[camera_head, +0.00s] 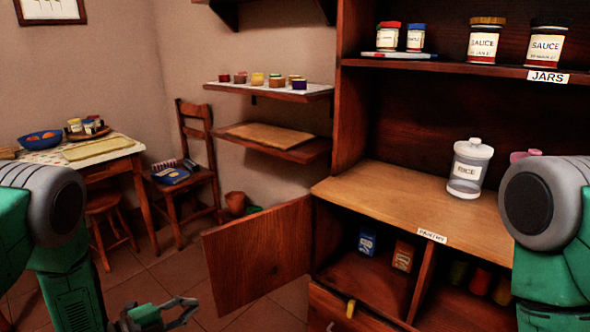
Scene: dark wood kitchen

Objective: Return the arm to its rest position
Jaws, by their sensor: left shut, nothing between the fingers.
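My left arm (40,205) comes in along the left edge, bent downward. My left gripper (180,311) shows low at the bottom of the picture, in front of the floor and left of the open cabinet door. It is shut and holds nothing. My right arm (545,205) shows only in part at the right edge, in front of the counter. The right gripper is outside the picture.
The open cabinet door (258,255) juts out near my left gripper. The wooden counter (385,190) holds a rice jar (469,168). Boxes stand in the pantry below, sauce jars above. A table (122,150) and chair (185,192) stand at left.

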